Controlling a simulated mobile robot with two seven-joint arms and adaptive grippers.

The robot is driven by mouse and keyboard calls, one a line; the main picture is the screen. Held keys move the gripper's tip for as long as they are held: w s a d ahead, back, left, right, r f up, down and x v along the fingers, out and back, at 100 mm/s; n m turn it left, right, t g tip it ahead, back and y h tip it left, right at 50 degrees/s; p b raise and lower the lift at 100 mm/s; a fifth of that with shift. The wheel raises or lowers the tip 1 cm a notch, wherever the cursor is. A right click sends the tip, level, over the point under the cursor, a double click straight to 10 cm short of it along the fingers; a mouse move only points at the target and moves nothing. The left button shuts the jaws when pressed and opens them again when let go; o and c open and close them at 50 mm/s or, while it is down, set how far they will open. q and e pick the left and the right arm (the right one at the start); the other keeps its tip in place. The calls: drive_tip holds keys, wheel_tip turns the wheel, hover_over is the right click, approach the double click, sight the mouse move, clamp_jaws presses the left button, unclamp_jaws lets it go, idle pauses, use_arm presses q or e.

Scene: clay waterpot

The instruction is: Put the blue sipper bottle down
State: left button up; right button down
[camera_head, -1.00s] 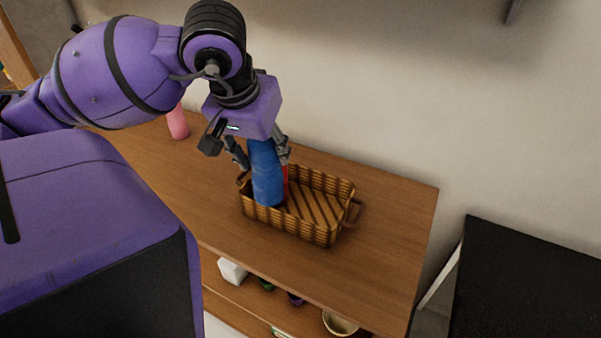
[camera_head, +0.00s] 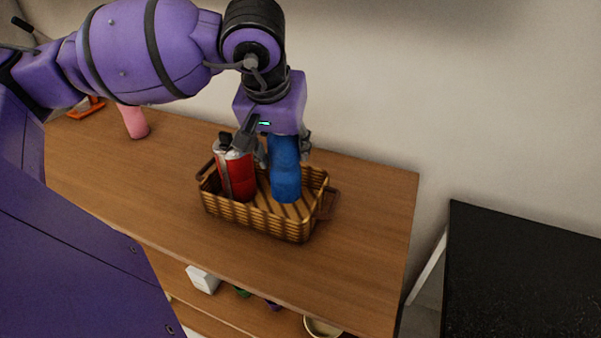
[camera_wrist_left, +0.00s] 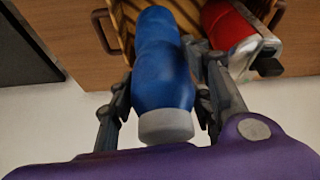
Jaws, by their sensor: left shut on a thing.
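The blue sipper bottle (camera_head: 286,178) is upright, its lower end inside the wicker basket (camera_head: 255,217), in the basket's right part. Whether its base touches the basket floor I cannot tell. My left gripper (camera_head: 284,150) is shut on the bottle's upper part from above. In the left wrist view the blue bottle (camera_wrist_left: 162,75) with its grey end lies between the two fingers (camera_wrist_left: 160,100). A red bottle (camera_head: 238,177) with a grey and black top stands in the basket's left part, apart from the blue one. My right gripper is not in view.
The basket stands on a wooden shelf top (camera_head: 365,220). A pink cup-like object (camera_head: 135,122) and an orange item (camera_head: 88,109) stand farther left. A lower shelf holds a white box (camera_head: 203,278) and a bowl (camera_head: 322,327). A black surface (camera_head: 525,280) is at right.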

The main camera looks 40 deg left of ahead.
sight(299, 170)
use_arm(q)
drive_tip(key=f, duration=0.1)
drive_tip(key=w+d+f, duration=0.1)
drive_tip(key=w+f, duration=0.1)
drive_tip(key=shift+w+d+f, duration=0.1)
drive_tip(key=shift+w+d, duration=0.05)
drive_tip(key=shift+d, duration=0.15)
drive_tip(key=shift+a+f, duration=0.1)
drive_tip(key=shift+f, duration=1.45)
drive_tip(key=shift+f, duration=0.15)
drive_tip(key=o, duration=1.4)
